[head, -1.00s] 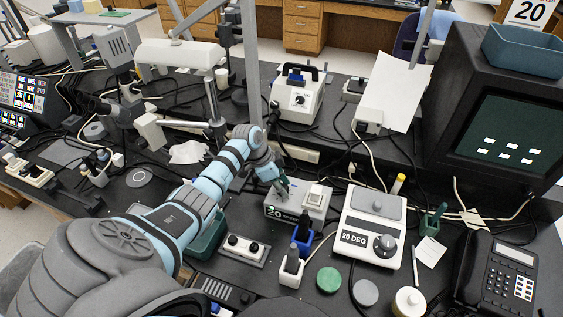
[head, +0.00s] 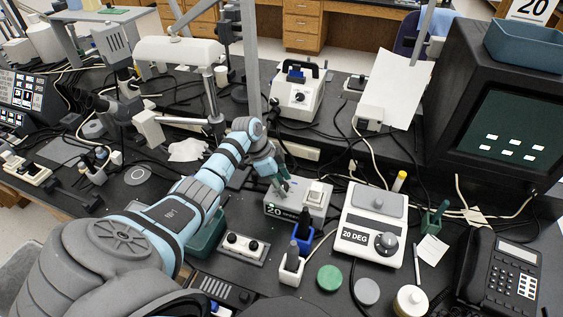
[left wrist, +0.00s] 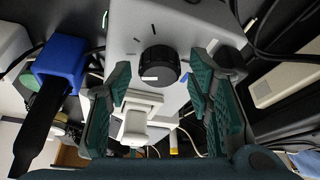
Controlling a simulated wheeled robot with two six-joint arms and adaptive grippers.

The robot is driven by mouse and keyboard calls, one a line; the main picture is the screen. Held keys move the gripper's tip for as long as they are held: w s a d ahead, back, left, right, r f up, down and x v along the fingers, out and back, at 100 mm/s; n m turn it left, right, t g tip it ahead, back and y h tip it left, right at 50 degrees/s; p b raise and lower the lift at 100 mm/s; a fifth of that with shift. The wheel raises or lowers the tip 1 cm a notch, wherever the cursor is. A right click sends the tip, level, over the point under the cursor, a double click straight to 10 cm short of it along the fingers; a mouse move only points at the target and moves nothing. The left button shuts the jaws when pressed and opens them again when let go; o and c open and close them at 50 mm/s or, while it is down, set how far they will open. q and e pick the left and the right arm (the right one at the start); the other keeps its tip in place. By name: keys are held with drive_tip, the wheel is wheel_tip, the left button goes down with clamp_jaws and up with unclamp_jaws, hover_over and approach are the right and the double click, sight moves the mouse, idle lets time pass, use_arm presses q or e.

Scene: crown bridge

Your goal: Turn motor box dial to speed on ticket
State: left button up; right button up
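The grey motor box (head: 318,205) stands on the black bench in the middle of the head view, with a white rocker switch on top and a partly hidden "20" on its front. In the left wrist view its black dial (left wrist: 158,65) shows with a white pointer mark, and tick marks are printed around it. My left gripper (left wrist: 162,92) is open, its green-padded fingers on either side of the view with the dial between and beyond them. I cannot tell whether they touch it. In the head view the left gripper (head: 283,186) is over the box's left part. My right gripper is not in view.
A white device labelled "20 DEG" (head: 356,236) with its own knob (head: 386,243) stands right of the box. Blue (head: 303,240) and white (head: 291,268) holders stand in front. A two-knob box (head: 243,249) is at left. A small written card (head: 432,249) lies right.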

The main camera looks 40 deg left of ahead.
use_arm(q)
drive_tip(key=v, duration=1.2)
